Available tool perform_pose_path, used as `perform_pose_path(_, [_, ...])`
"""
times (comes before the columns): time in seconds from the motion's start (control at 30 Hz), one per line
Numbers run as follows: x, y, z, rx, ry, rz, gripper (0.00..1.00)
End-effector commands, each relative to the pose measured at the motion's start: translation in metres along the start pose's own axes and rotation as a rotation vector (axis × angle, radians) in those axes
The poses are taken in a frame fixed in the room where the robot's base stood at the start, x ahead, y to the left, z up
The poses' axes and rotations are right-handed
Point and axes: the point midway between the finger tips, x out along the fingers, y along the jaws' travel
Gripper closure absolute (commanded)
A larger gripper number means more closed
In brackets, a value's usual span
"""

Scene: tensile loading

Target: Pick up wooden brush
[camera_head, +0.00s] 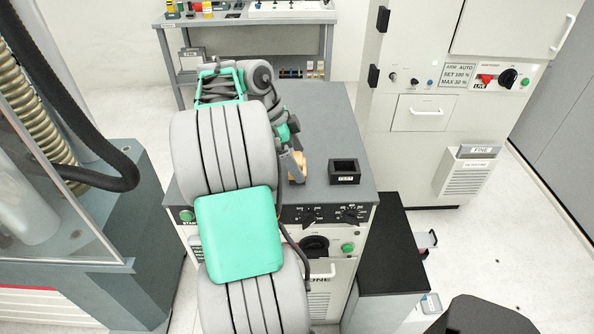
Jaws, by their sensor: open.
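A small tan wooden piece (298,170), which looks like part of the wooden brush, shows on the grey top of the cabinet (335,120). Most of it is hidden, so I cannot make out its full shape. My gripper (295,168) points down right at this piece, its fingers close around or beside it. I cannot tell whether the fingers touch it. The jaws are open. My arm hides the left part of the cabinet top.
A small black labelled box (345,179) stands on the cabinet top just right of my gripper. Knobs (310,214) line the cabinet front. A tall white machine (425,110) stands at right. A shelf bench (245,22) is behind. A glass-fronted unit (60,200) is at left.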

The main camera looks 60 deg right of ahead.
Motion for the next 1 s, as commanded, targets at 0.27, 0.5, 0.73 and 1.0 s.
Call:
perform_pose_path(0.27, [0.033,0.001,-0.001,-0.002,0.0,0.0,0.06])
perform_pose_path(0.5, [0.032,0.001,0.0,-0.004,0.0,0.0,0.14])
perform_pose_path(0.73, [0.032,0.001,0.0,-0.004,0.0,0.0,0.33])
perform_pose_path(1.0, [0.032,0.001,0.0,-0.004,0.0,0.0,0.55])
